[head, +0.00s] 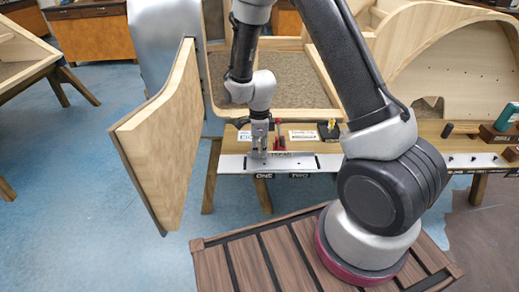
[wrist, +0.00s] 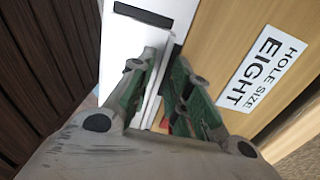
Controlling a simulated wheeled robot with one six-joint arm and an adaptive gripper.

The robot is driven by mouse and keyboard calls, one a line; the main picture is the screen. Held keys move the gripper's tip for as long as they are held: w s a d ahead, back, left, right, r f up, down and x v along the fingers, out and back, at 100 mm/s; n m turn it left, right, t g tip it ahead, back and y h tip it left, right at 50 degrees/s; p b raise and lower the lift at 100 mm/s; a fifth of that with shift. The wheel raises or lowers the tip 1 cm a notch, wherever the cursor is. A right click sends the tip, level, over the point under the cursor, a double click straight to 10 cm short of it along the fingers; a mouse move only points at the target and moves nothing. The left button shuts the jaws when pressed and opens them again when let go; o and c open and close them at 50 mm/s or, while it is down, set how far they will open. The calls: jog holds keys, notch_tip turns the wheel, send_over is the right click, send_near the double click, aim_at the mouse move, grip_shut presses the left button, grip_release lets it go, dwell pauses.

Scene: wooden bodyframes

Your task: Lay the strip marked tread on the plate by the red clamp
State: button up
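A thin pale strip (head: 298,155), with small dark lettering that looks like "TREAD", stands at the white plate (head: 326,163) on the bench's front edge. My gripper (head: 258,154) points down at its left part. In the wrist view my gripper's fingers (wrist: 163,58) are close together, with a narrow white edge between them, which looks like the strip. The strip is low over the plate; whether it touches cannot be told. The red clamp (head: 278,141) stands just behind the strip, right of my gripper. A bit of red shows between the fingers in the wrist view.
Labels "ONE" (head: 264,176) and "TWO" (head: 299,175) are on the plate's front. A "HOLE SIZE EIGHT" card (wrist: 263,67) lies on the wood behind. A curved wooden panel (head: 160,140) stands left of my gripper. A black-and-yellow item (head: 329,130) is behind the plate.

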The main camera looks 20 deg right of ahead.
jog(key=shift+o, duration=0.2)
notch_tip(320, 180, up, 12)
jog(key=shift+w, duration=0.15)
dwell(0.4)
